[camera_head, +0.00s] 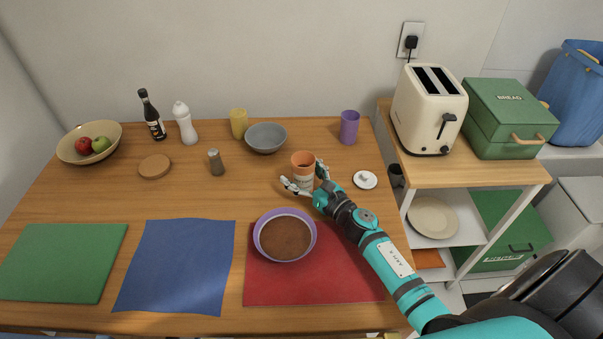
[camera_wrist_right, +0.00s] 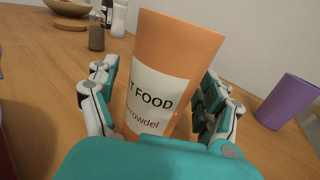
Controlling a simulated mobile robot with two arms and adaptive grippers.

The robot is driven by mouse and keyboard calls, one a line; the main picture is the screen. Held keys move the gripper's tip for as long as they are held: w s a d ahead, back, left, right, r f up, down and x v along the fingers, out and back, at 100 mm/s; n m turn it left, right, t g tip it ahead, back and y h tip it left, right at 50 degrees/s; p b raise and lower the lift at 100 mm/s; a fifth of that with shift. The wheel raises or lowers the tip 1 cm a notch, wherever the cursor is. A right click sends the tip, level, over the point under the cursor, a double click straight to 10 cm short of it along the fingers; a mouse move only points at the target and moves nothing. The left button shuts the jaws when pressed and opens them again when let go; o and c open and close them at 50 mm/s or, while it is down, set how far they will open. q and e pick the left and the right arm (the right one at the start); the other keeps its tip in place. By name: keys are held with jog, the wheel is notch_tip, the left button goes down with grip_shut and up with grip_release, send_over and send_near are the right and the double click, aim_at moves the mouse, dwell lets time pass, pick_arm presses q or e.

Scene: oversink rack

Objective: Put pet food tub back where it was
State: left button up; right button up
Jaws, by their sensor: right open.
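The pet food tub (camera_head: 303,165) is an orange, open-topped tub with a white label, standing upright on the wooden table towards the back right. It fills the middle of the right wrist view (camera_wrist_right: 172,75), where its label reads "T FOOD". My right gripper (camera_head: 305,182) is open, with one finger on each side of the tub near its lower part. In the right wrist view (camera_wrist_right: 160,105) gaps show between the fingers and the tub's sides. Whether the tub holds anything is hidden. My left gripper is not in view.
A purple bowl with brown contents (camera_head: 285,236) sits on the red mat (camera_head: 335,277). A grey bowl (camera_head: 266,138) and yellow cup (camera_head: 239,123) stand behind the tub. A purple cup (camera_head: 349,127) and white lid-like disc (camera_head: 365,180) are right of it.

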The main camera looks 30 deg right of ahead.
jog(key=shift+s+r, duration=0.1)
jog(key=shift+r, duration=0.05)
jog(key=b+v, duration=0.1)
jog(key=v, duration=0.9)
jog(key=shift+s, duration=0.4)
jog(key=shift+s+d+b, duration=0.15)
jog(key=shift+s+b, duration=0.15)
jog(key=shift+s, duration=0.25)
